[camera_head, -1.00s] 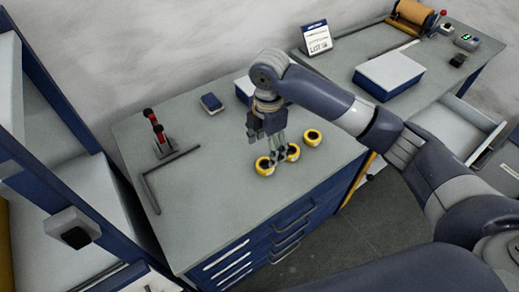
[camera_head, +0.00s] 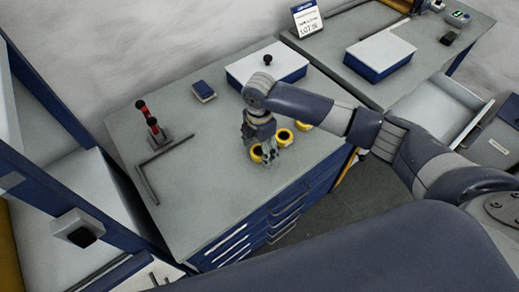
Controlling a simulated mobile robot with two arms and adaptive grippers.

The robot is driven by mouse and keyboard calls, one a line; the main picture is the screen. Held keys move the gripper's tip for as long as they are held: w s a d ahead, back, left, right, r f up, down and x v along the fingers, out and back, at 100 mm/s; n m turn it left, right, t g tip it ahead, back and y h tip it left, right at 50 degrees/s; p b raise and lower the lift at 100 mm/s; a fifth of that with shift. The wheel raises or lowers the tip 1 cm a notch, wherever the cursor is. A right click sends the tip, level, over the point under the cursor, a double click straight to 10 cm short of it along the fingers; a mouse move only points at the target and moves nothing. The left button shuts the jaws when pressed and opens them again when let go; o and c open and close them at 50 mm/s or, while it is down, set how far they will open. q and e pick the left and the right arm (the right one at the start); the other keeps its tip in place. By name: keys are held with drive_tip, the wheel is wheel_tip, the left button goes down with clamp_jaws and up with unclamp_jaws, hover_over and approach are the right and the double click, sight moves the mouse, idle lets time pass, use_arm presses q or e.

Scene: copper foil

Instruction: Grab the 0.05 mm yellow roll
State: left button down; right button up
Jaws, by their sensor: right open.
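Three yellow rolls with dark centres stand in a slanting row on the grey worktop: a left roll (camera_head: 255,153), a middle roll (camera_head: 284,137) and a right roll (camera_head: 303,127). Their thickness marks are too small to read, so I cannot tell which is 0.05 mm. My right gripper (camera_head: 268,160) points down at the left roll, with its fingers open. The fingers overlap the right side of the left roll in the picture; I cannot tell whether they touch it. The arm partly hides the right roll. My left gripper is out of view.
A white-lidded blue box (camera_head: 268,62) stands behind the rolls. The worktop's front left is clear. An open drawer (camera_head: 438,110) juts out at right.

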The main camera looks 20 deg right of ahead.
drive_tip(key=shift+f, duration=0.3)
drive_tip(key=c, duration=1.1)
drive_tip(key=shift+c, duration=0.2)
drive_tip(key=shift+r, duration=0.15)
